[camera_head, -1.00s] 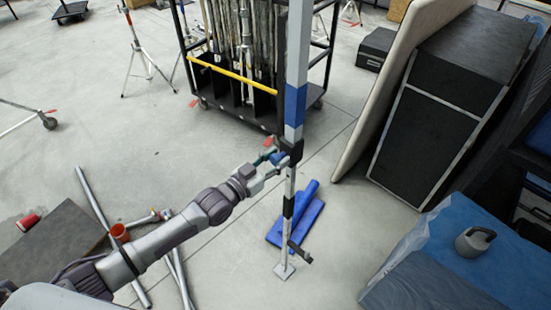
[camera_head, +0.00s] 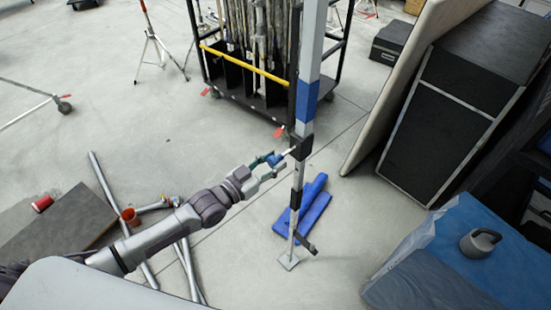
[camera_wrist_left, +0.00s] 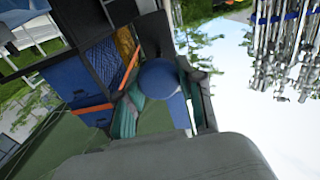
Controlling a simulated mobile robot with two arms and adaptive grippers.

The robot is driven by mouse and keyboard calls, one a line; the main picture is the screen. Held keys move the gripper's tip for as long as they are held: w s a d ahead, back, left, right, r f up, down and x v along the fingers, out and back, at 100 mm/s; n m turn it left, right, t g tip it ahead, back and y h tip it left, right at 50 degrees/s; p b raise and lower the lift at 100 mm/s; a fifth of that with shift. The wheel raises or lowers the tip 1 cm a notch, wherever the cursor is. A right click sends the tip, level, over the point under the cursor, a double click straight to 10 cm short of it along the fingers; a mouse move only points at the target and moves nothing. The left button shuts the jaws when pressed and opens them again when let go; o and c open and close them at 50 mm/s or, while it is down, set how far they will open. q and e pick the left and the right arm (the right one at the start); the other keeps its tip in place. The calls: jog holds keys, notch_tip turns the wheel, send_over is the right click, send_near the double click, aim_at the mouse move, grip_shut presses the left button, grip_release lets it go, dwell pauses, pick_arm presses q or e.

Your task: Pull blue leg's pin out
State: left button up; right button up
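The leg (camera_head: 299,188) stands upright on a small square foot, with a blue band (camera_head: 307,100) on its upper part and a black collar (camera_head: 301,146) below it. My left gripper (camera_head: 274,165) is just left of the collar. In the left wrist view, its teal-edged fingers (camera_wrist_left: 163,98) are around a round blue pin head (camera_wrist_left: 158,78), which looks gripped. A thin pale pin shaft (camera_head: 288,152) shows between gripper and collar; whether its tip is still inside the collar cannot be told. My right gripper is out of view.
A black cart (camera_head: 248,95) holding poles stands behind the leg. A blue object (camera_head: 312,204) lies on the floor by its foot. Metal tubes (camera_head: 105,185) lie at left. A dark case (camera_head: 445,120) and a blue-covered block (camera_head: 440,265) stand at right.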

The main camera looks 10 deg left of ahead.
pick_arm(q)
jog(key=o, duration=0.4)
jog(key=shift+s+a, duration=0.15)
jog(key=shift+s, duration=0.05)
jog(key=shift+s+a+f, duration=0.1)
jog(key=shift+s+a, duration=0.15)
jog(key=shift+s, duration=0.1)
jog(key=v, duration=1.1)
